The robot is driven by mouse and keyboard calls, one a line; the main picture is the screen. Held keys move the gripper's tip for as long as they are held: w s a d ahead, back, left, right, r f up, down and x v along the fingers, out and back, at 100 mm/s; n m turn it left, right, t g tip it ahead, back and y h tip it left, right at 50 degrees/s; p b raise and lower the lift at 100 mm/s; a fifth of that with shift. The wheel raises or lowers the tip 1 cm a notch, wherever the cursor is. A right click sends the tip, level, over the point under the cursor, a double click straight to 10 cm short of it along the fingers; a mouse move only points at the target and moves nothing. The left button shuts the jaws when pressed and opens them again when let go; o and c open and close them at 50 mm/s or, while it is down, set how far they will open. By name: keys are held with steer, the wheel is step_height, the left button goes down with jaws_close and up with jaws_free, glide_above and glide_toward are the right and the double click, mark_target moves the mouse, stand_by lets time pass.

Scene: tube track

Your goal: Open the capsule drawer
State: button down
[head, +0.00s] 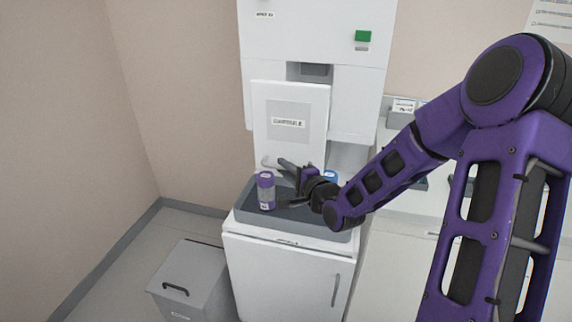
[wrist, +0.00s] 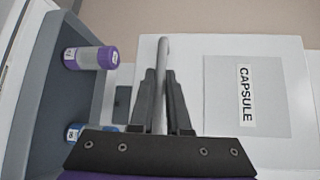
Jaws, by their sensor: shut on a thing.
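The capsule drawer (head: 291,150) is a tall white front with a grey label panel, set in the lower part of the white cabinet. In the wrist view its front (wrist: 225,45) fills the right side, with the label reading CAPSULE. Its pale bar handle (head: 268,163) is at the lower left of the front; the handle (wrist: 163,46) also runs between my fingers in the wrist view. My gripper (head: 286,166) is shut on this handle; its fingers (wrist: 161,85) close on both sides of it. A dark gap shows above the front, but how far the drawer stands out is unclear.
A grey tray (head: 300,237) lies below the drawer on a white cupboard. It holds a purple-capped tube (head: 265,190) left of my gripper and a blue-capped one (head: 330,175) partly hidden behind it. A grey bin (head: 190,282) stands on the floor at left.

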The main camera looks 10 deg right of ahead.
stand_by(0.3)
steer(key=c, duration=0.9)
jaws_free()
steer(key=shift+s, duration=0.15)
